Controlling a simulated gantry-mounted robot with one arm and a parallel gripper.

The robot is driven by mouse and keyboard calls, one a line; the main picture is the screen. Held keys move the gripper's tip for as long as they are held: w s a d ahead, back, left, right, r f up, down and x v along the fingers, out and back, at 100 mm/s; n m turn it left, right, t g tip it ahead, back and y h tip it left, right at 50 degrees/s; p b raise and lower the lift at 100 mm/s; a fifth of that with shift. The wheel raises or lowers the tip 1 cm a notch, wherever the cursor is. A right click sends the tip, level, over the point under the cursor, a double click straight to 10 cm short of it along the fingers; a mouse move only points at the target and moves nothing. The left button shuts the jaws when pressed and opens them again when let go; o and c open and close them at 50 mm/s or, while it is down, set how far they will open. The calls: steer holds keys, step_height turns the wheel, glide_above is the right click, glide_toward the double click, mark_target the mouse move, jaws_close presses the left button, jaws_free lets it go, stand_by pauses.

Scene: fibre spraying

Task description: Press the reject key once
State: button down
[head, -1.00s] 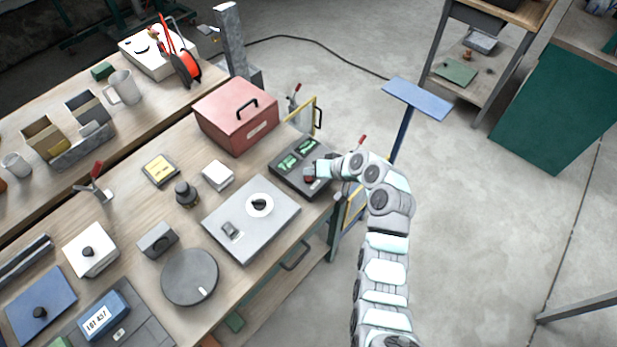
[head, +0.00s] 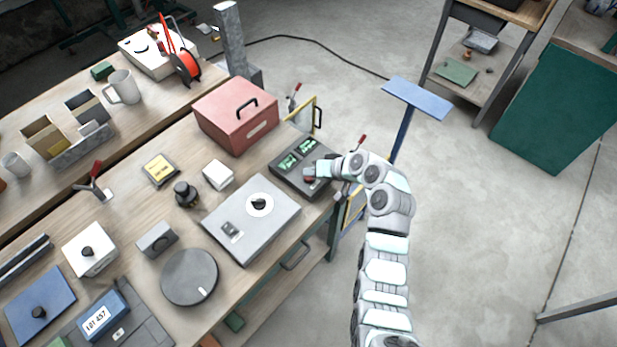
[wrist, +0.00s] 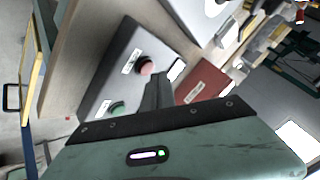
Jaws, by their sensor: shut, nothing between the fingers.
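A dark grey control box (head: 287,182) with two lit green displays sits near the right edge of the workbench. In the wrist view, its face (wrist: 124,72) carries a red round key (wrist: 145,66) and a green round key (wrist: 116,108). Each has a small white label that I cannot read. My gripper (head: 314,173) is at the box's right side, over the red key's end. In the wrist view its shut, empty fingers (wrist: 158,82) reach to beside the red key. I cannot tell whether they touch it.
A red box with a black handle (head: 235,115) stands behind the control box. A grey plate with a white dial (head: 250,222) lies in front and to the left. A small white block (head: 218,175) is nearby. Open floor lies right of the bench.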

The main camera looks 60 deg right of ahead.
mark_target(311, 179)
steer(key=shift+f, duration=0.25)
steer(key=shift+f+b, duration=0.45)
stand_by(0.6)
steer(key=shift+r+p, duration=0.45)
steer(key=shift+r, duration=0.4)
steer(key=shift+r+p, duration=1.35)
steer(key=shift+r, duration=1.2)
